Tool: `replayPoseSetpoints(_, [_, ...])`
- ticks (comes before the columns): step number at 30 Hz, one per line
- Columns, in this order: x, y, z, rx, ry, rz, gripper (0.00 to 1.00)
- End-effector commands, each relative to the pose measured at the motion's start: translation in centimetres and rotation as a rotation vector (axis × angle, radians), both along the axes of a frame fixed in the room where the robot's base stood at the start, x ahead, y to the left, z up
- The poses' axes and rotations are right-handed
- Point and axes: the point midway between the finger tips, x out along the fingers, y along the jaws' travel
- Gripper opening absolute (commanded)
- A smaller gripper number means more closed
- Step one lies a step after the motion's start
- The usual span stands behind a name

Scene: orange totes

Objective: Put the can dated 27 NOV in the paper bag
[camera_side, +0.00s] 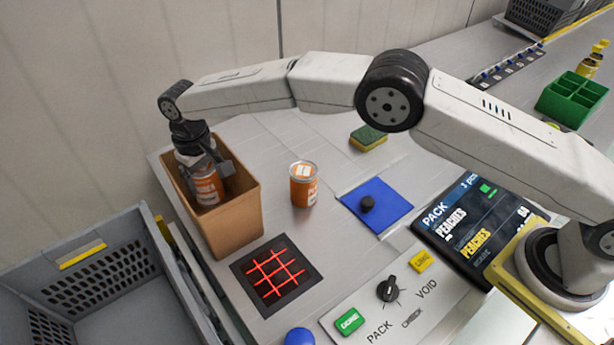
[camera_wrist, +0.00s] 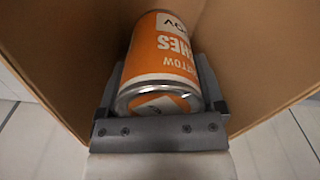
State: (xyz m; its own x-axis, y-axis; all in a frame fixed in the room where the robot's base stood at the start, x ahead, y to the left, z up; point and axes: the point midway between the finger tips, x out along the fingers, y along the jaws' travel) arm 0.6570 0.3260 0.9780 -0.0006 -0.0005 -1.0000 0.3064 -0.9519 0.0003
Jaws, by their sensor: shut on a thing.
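My gripper (camera_side: 207,167) is shut on an orange and white can (camera_side: 208,188) and holds it inside the open top of the brown paper bag (camera_side: 236,222). In the wrist view the held can (camera_wrist: 163,62) lies between the two fingers (camera_wrist: 160,95), with the bag's walls (camera_wrist: 235,45) around it. Its label shows letters ending in "HES" and a date patch ending in "OV"; the day number is not readable. A second orange and white can (camera_side: 303,188) stands upright on the table, right of the bag; its date is too small to read.
A red-lined black grid pad (camera_side: 277,274), a blue mat with a black knob (camera_side: 377,204) and a sponge (camera_side: 368,138) lie on the table. A control panel (camera_side: 392,300) and PACK screen (camera_side: 474,232) are at front right. A grey crate (camera_side: 95,285) stands left.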

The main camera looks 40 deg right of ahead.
Motion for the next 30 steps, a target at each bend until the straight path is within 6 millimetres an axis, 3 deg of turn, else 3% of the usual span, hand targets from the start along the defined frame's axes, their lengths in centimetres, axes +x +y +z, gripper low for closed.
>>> replayPoseSetpoints(8, [0.1, 0.0, -0.4, 0.002, -0.002, 0.000, 0.02])
replayPoseSetpoints(19, [0.1, 0.0, -4.2, 0.002, -0.003, 0.000, 0.02])
replayPoseSetpoints(30, [0.1, 0.0, -4.5, 0.002, -0.003, 0.000, 0.02])
